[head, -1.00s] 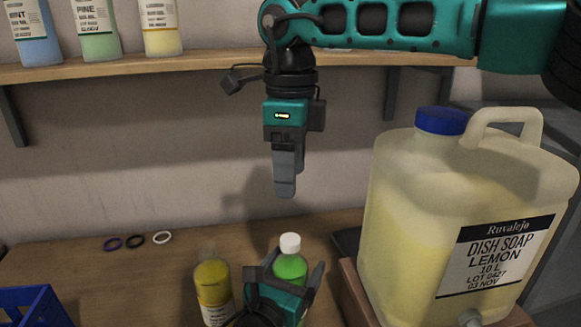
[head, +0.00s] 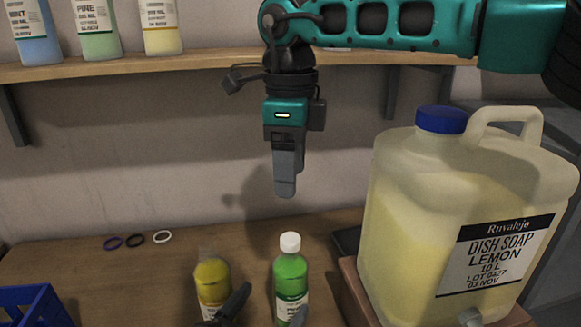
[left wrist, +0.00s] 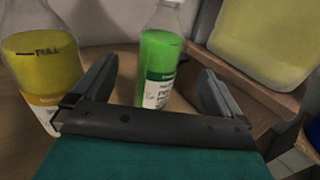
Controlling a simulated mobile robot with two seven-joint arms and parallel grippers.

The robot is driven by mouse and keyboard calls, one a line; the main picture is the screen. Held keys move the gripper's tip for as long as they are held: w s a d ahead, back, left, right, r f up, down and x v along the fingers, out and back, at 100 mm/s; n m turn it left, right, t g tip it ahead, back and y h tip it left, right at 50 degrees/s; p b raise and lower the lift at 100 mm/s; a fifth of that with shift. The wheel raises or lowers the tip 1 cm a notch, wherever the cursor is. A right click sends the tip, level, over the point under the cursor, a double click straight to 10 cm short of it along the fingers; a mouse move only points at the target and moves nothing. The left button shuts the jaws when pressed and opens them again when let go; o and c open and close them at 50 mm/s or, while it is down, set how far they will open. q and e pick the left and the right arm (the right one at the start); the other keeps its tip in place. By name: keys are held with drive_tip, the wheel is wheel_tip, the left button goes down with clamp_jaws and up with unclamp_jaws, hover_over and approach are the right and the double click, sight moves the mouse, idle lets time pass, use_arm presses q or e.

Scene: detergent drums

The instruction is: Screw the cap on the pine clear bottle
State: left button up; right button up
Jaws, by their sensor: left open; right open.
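A clear bottle of green liquid (head: 290,275) stands upright on the table with a white cap (head: 290,242) on its top. The green bottle also shows between the fingers in the left wrist view (left wrist: 160,68), its top cut off by the frame. Its label is partly readable. My left gripper (left wrist: 160,85) is open, low and in front of the green bottle, not touching it. In the head view only the left fingertips (head: 268,308) show at the bottom edge. My right gripper (head: 285,190) hangs pointing down, empty, above and behind the bottle.
A bottle of yellow liquid (head: 213,283) stands left of the green one. A large dish soap drum (head: 410,220) stands at the right. Three rings (head: 135,239) lie at the back left; a blue crate (head: 30,305) is front left. Several bottles line the shelf (head: 200,66).

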use_arm(q)
drive_tip(key=shift+v, duration=1.3)
drive_tip(key=shift+c, duration=0.4)
wheel_tip(320, 180, up, 8)
drive_tip(key=s+a+p, duration=0.1)
drive_tip(key=s+p, duration=0.1)
drive_tip(key=p, duration=0.1)
drive_tip(key=shift+s, duration=0.35)
drive_tip(key=shift+a, duration=0.1)
